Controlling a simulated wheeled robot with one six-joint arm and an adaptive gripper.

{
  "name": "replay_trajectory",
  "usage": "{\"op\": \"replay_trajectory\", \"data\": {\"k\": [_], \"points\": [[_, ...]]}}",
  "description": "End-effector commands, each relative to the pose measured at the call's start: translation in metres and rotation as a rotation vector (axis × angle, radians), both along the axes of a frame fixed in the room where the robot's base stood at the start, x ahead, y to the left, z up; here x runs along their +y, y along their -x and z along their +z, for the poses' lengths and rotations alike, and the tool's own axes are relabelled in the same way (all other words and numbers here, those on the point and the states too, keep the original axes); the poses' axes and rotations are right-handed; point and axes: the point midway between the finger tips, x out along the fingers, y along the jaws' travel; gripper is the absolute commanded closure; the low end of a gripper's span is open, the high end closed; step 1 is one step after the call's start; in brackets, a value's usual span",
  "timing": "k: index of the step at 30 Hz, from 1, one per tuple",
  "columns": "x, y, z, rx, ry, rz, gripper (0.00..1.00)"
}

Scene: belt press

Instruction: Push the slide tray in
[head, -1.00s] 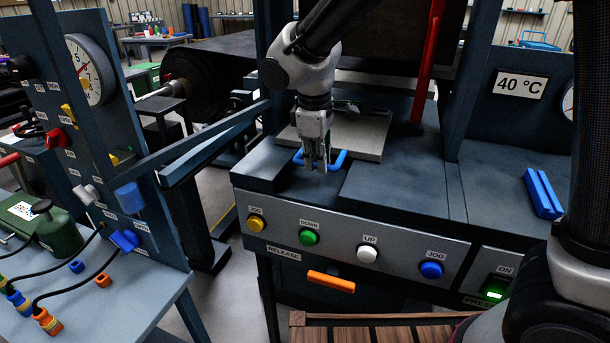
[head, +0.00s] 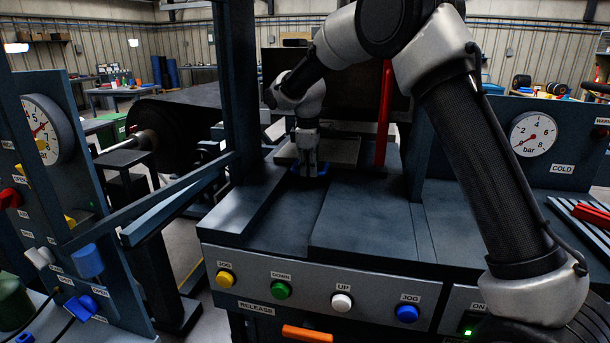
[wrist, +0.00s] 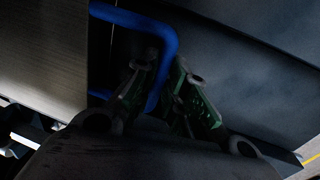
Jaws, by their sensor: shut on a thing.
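The slide tray (head: 340,151) is a flat grey plate lying in the press, well back from the front panel. Its blue handle (head: 322,171) sticks out at its front edge and is partly covered by my gripper. In the wrist view the blue handle (wrist: 158,36) is a bent bar that passes between the fingers, and the tray (wrist: 40,70) shows as a pale plate at left. My gripper (head: 308,172) points down at the handle and is shut on it; the wrist view shows the two fingers (wrist: 160,85) around the bar, in shadow.
A red upright bar (head: 384,112) stands right of the tray. A dark blue post (head: 236,90) rises at left. The front panel carries yellow, green, white and blue buttons (head: 341,302) and an orange release handle (head: 306,334). The channel in front of the tray is clear.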

Motion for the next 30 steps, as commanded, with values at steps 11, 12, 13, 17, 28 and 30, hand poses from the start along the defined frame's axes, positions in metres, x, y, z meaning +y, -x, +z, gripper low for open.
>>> {"op": "replay_trajectory", "data": {"k": [11,12,13,17,28,30], "points": [[-0.003,-0.011,0.001,-0.001,-0.001,0.0,0.75],[-0.003,-0.011,0.001,-0.001,-0.001,0.0,0.68],[-0.003,-0.011,0.001,0.0,-0.001,0.0,0.65],[-0.003,-0.011,0.001,0.0,0.0,0.0,0.65],[-0.002,-0.007,0.024,-0.003,-0.001,0.0,0.65],[-0.001,-0.005,0.04,-0.004,-0.003,0.001,0.65]]}}
